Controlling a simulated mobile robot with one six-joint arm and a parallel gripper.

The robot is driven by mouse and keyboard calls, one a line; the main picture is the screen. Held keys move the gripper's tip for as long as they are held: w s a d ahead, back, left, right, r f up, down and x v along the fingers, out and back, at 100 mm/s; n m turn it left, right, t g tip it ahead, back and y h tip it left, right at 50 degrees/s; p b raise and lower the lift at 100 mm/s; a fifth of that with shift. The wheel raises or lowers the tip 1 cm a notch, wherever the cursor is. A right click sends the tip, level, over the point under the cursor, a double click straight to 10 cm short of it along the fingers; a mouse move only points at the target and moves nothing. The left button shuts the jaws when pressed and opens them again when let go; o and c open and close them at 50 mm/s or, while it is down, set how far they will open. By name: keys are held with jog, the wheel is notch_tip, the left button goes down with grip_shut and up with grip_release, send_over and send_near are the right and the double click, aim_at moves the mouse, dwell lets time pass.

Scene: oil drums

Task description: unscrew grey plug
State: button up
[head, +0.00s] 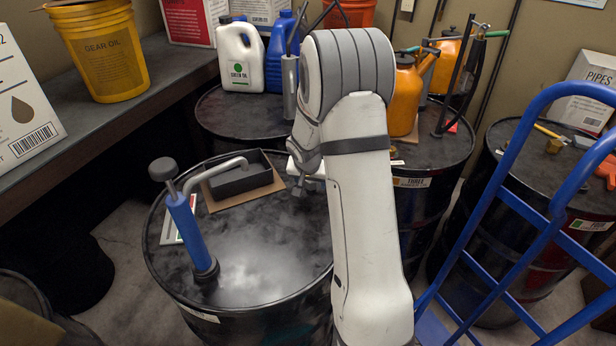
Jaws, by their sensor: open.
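The front black drum (255,262) stands upright, its top smudged and shiny. My arm crosses in front of its right side. My gripper (300,191) is small and dark, over the right rear part of this drum's top. It is open, and I see nothing between its fingers. I cannot make out a grey plug; my arm and gripper hide part of the drum top. I cannot tell whether the fingers touch the drum.
A blue hand pump (187,230) stands on the front drum's left side. A dark tray (240,178) lies behind it on cardboard. Jugs and orange cans (403,100) stand on drums behind. A blue hand truck (520,205) blocks the right. A shelf (150,85) runs along the left.

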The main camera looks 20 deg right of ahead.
jog(key=shift+f, duration=0.1)
jog(key=shift+c, duration=0.4)
jog(key=c, duration=0.9)
jog(key=o, duration=1)
